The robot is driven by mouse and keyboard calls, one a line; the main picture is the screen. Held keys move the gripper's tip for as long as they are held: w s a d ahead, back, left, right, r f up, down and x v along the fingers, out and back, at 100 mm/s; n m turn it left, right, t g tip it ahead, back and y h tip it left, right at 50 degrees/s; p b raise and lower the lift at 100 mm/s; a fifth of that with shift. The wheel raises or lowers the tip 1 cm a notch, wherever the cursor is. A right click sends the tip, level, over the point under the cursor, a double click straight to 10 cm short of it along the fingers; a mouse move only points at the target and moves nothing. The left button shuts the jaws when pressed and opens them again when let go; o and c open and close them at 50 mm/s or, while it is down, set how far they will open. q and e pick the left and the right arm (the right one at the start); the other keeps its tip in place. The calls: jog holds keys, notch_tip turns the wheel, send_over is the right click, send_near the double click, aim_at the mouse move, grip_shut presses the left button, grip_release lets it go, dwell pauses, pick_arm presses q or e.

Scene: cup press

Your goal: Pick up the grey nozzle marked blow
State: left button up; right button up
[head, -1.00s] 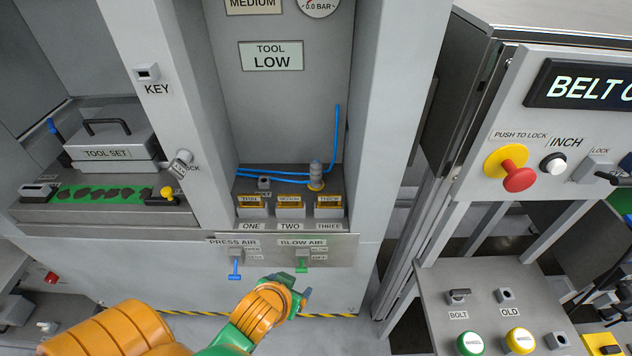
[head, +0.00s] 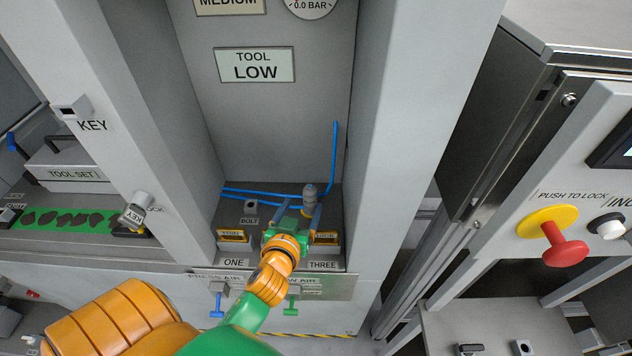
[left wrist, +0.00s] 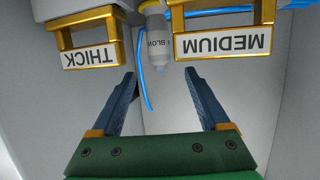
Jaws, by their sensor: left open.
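The grey nozzle (head: 309,197) stands upright at the back of the press bay, with the blue hose beside it. In the left wrist view the nozzle (left wrist: 155,42), lettered BLOW, appears upside down between the THICK and MEDIUM tags. My left gripper (head: 297,212) is in front of the nozzle, over the row of tagged blocks. Its two blue fingers (left wrist: 160,74) are spread and empty, with the nozzle beyond their tips and roughly between them. The gripper hides the middle block. My right gripper is not in view.
The gold-framed THICK tag (left wrist: 92,56) and MEDIUM tag (left wrist: 222,43) flank the nozzle closely. A blue hose (head: 335,150) runs up the bay's back wall. The bay's right pillar (head: 405,130) stands near. The air-valve panel (head: 335,287) is below the arm.

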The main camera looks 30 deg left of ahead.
aim_at(308, 195)
pick_arm(q)
jog(key=shift+r+x, duration=0.2)
jog(key=shift+x, duration=0.95)
jog(key=x, duration=0.5)
jog(key=shift+f, duration=0.4)
jog(key=shift+s+d+r, duration=0.1)
jog(key=shift+s, duration=0.15)
jog(key=c, duration=0.7)
grip_shut()
